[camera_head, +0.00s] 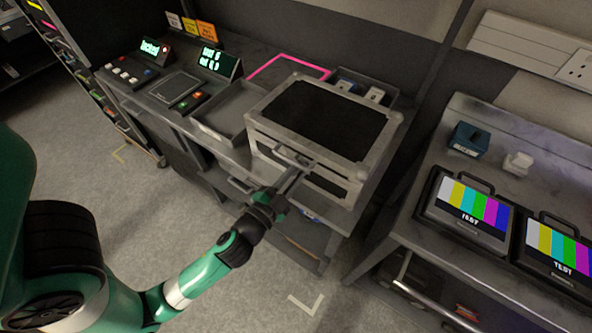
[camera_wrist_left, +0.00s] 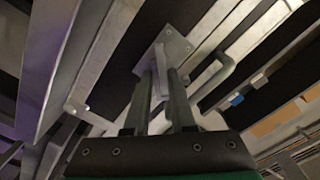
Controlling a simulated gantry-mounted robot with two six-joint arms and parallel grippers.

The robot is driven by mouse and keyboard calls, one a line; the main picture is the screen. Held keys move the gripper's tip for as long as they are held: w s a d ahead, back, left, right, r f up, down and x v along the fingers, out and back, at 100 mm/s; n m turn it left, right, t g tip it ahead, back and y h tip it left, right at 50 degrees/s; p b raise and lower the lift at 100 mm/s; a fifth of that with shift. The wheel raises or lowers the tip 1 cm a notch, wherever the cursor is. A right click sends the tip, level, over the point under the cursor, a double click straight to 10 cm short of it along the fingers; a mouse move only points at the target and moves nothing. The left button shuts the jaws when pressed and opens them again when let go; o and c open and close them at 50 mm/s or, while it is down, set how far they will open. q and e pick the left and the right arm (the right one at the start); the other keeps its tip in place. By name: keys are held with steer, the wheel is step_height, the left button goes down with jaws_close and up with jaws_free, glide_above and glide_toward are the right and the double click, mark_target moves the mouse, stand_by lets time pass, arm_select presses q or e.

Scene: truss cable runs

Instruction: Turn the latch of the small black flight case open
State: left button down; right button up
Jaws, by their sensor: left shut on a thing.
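The small black flight case (camera_head: 330,118) sits closed on the workbench, with a black lid panel and silver metal edges. My left gripper (camera_head: 294,177) reaches up to its front face from below left. In the left wrist view the two fingers (camera_wrist_left: 162,95) are shut on the latch (camera_wrist_left: 160,62), a small metal lever in front of a square plate (camera_wrist_left: 175,44) on the case front. The fingers partly hide the lever. In the head view the latch is too small and covered to make out. My right gripper is not in view.
A grey handle (camera_wrist_left: 212,74) stands out right of the latch in the left wrist view. An open grey tray (camera_head: 225,112) and a control panel (camera_head: 176,88) lie left of the case. Two test monitors (camera_head: 466,212) stand on another bench at right.

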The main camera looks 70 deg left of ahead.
arm_select(q)
steer(key=m, duration=0.3)
steer(key=shift+r+m+p, duration=0.15)
steer(key=shift+m+p, duration=0.25)
steer(key=shift+w+d+f+m, duration=0.1)
steer(key=shift+m, duration=0.65)
steer(key=shift+d+f+m, duration=0.1)
steer(key=shift+m, duration=0.65)
steer(key=c, duration=1)
jaws_free()
steer(key=shift+a, duration=0.1)
steer(key=shift+o, duration=0.2)
steer(key=shift+f, duration=0.15)
steer(key=shift+f, duration=0.1)
